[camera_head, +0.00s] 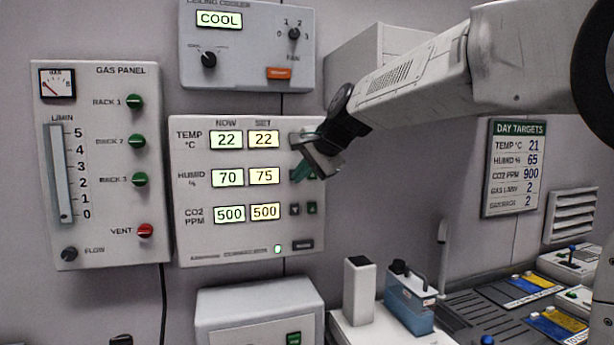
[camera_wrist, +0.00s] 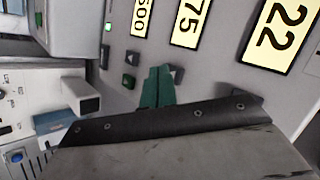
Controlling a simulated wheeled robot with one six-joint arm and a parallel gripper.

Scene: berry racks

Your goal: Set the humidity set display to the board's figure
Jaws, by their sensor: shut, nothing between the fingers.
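The humidity set display (camera_head: 264,176) reads 75 in the head view, beside a humidity now display (camera_head: 228,178) reading 70. It shows partly in the wrist view (camera_wrist: 190,22). The day targets board (camera_head: 515,168) on the right wall lists HUMID % 65. My gripper (camera_head: 300,174) is shut and empty, with its green fingertips at the humidity row's buttons, right of the set display. The fingers (camera_wrist: 157,88) also show in the wrist view, close to the panel face. They hide most of the humidity buttons, and I cannot tell whether they touch one.
The temperature set display (camera_head: 264,139) reads 22 and the CO2 set display (camera_head: 265,211) reads 500. CO2 down and up buttons (camera_head: 303,209) sit just below my fingers. The gas panel (camera_head: 100,165) is left, the ceiling cooler box (camera_head: 247,45) above.

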